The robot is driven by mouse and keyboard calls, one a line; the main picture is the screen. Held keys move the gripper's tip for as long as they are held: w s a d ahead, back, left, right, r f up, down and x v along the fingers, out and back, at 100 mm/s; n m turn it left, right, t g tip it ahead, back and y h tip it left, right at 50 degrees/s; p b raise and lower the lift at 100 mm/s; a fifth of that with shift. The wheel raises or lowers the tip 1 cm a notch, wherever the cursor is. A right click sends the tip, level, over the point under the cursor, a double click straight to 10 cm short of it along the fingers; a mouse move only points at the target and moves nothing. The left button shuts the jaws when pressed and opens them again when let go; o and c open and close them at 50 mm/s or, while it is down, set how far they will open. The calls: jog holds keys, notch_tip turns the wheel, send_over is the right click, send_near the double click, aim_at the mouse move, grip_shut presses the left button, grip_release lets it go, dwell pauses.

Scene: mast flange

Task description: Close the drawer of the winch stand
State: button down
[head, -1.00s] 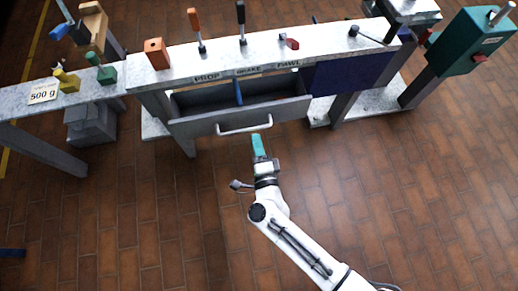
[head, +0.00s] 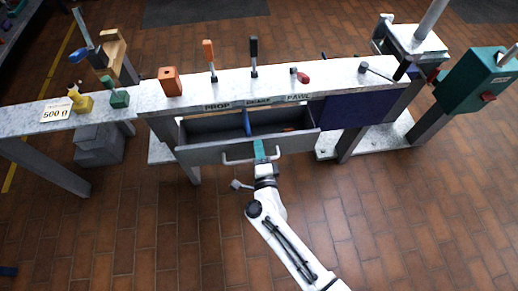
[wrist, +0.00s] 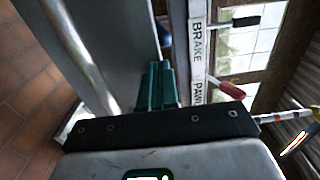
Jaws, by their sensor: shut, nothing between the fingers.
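The drawer (head: 203,153) of the winch stand (head: 330,77) is grey and stands open, pulled out toward me under the labelled edge. Its inside shows, with a blue divider (head: 247,122). A pale bar handle (head: 236,162) crosses its front; a bright bar also shows at the left of the wrist view (wrist: 72,40). My gripper (head: 259,147) has teal fingers, shut and empty, overlapping the middle of the drawer front above the handle bar. In the wrist view the fingers (wrist: 157,72) point along the grey drawer front (wrist: 115,45). I cannot tell whether they touch it.
Levers and a red knob (head: 302,78) stand on the bench top. An orange block (head: 170,81) is at its left. A navy panel (head: 345,110) is right of the drawer, a teal box (head: 475,80) farther right. The tiled floor in front is clear.

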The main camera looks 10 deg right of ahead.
jog(key=w+b, duration=0.4)
jog(key=w, duration=0.6)
jog(key=shift+w+d+r, duration=0.15)
jog(key=shift+w+r, duration=0.05)
jog(key=shift+w, duration=0.05)
